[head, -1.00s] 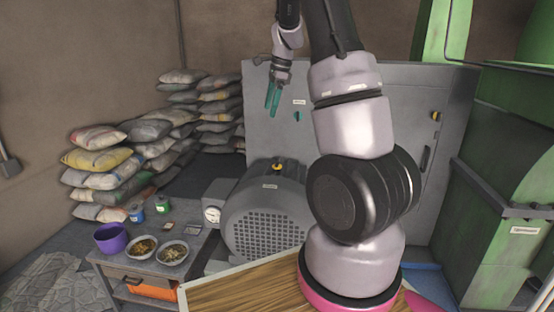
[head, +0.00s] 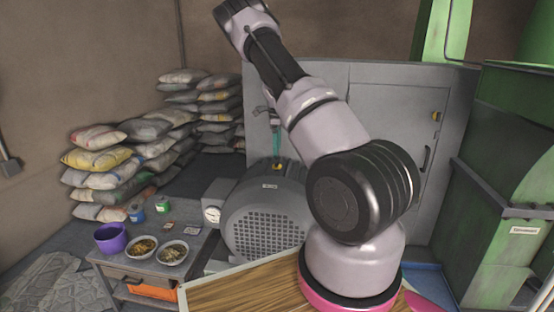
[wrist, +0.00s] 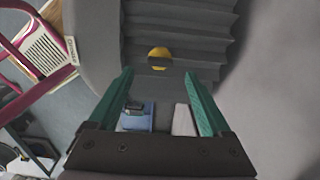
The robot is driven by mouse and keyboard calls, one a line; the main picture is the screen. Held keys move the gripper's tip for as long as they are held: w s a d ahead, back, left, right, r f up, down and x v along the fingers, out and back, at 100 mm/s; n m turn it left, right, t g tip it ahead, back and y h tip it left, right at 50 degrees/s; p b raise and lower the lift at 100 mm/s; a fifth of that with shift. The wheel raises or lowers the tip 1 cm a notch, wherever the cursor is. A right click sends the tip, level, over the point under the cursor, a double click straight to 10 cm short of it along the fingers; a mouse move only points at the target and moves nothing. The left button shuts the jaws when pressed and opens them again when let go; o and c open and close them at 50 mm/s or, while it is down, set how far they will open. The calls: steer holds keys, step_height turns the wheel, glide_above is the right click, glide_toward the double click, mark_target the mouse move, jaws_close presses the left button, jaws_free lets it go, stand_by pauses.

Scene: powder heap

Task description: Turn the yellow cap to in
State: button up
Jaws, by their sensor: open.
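The yellow cap (head: 278,168) sits on top of the big grey motor (head: 262,215), directly below my gripper (head: 276,151) in the head view. In the wrist view, the cap (wrist: 159,52) is a small round disc with a dark band across its lower part. It lies beyond the fingertips of my gripper (wrist: 159,73), near the midline between them. The teal fingers are spread apart with nothing between them. They look apart from the cap, though the exact gap cannot be told. My arm partly blocks the cabinet behind.
A grey cabinet (head: 390,90) with a second yellow knob (head: 436,116) stands behind the motor. A round gauge (head: 212,214) is at the motor's left. A low table with bowls (head: 173,252) and a purple bucket (head: 110,237) stands left. Green machinery (head: 500,200) is on the right.

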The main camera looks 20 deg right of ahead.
mark_target(277, 160)
step_height(277, 160, down, 5)
steer(key=shift+f, duration=0.1)
stand_by(0.3)
jaws_close()
